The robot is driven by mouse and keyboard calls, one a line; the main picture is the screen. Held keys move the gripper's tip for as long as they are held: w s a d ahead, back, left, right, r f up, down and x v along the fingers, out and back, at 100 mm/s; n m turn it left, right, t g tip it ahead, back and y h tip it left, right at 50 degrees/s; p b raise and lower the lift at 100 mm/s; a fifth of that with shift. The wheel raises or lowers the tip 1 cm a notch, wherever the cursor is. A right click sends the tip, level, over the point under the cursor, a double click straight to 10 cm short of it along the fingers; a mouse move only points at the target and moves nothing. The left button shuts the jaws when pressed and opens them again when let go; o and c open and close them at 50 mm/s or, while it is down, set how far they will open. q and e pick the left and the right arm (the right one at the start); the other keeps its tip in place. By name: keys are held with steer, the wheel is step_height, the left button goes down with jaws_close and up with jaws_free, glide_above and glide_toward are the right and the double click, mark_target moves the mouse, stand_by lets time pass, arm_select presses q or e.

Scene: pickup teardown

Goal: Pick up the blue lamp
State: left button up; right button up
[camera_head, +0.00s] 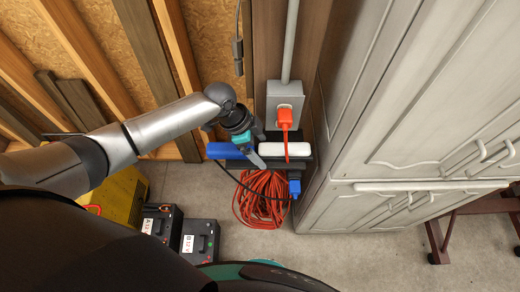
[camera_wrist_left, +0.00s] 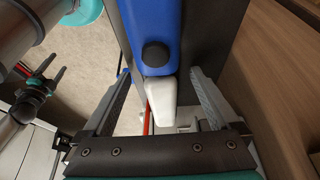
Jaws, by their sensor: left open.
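The blue lamp has a blue body (camera_head: 226,151) with a white tube section (camera_head: 285,149), lying on a dark ledge by the wall. In the left wrist view its blue body (camera_wrist_left: 150,20) with a round black knob and its white part (camera_wrist_left: 161,100) lie between the fingers. My left gripper (camera_head: 257,152) is open over the lamp's middle, hiding part of it. Its spread fingers (camera_wrist_left: 165,95) stand either side of the lamp with visible gaps. My right gripper (camera_wrist_left: 42,78) appears at the left of the wrist view, its fingers apart and empty.
A grey outlet box (camera_head: 285,98) with an orange plug (camera_head: 285,118) is above the lamp. A coiled orange cord (camera_head: 262,200) hangs below. A grey cabinet (camera_head: 400,110) stands close on the right. Batteries (camera_head: 198,240) and a yellow case (camera_head: 124,197) sit below left.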

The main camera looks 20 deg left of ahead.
arm_select(q)
jaws_close()
stand_by(0.8)
steer(key=shift+w, duration=0.1)
